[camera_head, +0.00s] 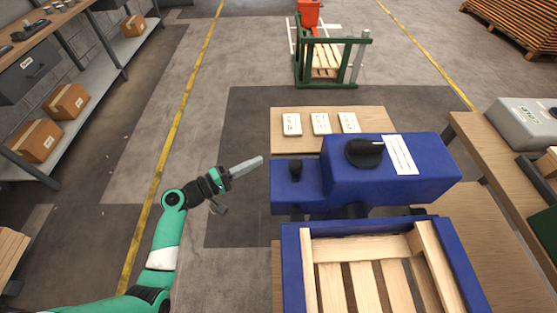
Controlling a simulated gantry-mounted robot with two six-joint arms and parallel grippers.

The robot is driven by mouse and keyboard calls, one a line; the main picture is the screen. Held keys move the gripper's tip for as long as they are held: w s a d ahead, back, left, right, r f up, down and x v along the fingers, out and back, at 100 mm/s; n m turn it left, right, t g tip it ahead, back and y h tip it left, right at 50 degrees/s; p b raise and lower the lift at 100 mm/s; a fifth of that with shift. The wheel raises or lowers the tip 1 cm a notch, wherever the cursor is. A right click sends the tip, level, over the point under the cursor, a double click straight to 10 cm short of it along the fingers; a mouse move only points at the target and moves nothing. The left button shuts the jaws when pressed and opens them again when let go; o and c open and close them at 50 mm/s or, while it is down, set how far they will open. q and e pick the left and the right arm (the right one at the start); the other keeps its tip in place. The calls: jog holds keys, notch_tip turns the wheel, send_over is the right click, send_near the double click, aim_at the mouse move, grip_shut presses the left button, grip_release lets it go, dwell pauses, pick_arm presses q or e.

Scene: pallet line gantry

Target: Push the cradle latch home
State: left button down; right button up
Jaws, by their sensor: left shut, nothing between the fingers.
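A blue cradle (291,270) at the lower right holds a slatted wooden pallet (360,247). Behind it stands a blue housing (430,172) with a large black rotary handle (364,152) and a white label sheet (401,155). A lower blue block (285,198) on its left carries a small black knob (296,170). I cannot tell which part is the latch. My left gripper (260,161) is shut and empty, just left of the blue block and apart from it, pointing toward it. My right gripper is not in view.
Three white cards (321,124) lie on the wooden bench behind the housing. A green frame (298,65) stands farther back on the floor. A side table with a grey box (525,122) is at the right. Shelves with cardboard boxes (70,101) line the left; the floor between is clear.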

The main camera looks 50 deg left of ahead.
aim_at(285, 167)
pick_arm(q)
jog(key=w+b, duration=0.1)
jog(key=w, duration=0.2)
jog(key=w+d+b, duration=0.1)
jog(key=w, duration=0.2)
jog(key=w+b, duration=0.1)
jog(key=w, duration=0.2)
jog(key=shift+w+d+f+b, duration=0.15)
jog(key=shift+d+b, duration=0.15)
jog(key=shift+b, duration=0.05)
jog(key=d, duration=0.1)
jog(key=s+d, duration=0.1)
jog(key=d, duration=0.1)
jog(key=shift+s, duration=0.1)
jog(key=shift+s+d+p, duration=0.2)
jog(key=shift+p, duration=0.1)
jog(key=shift+w, duration=0.1)
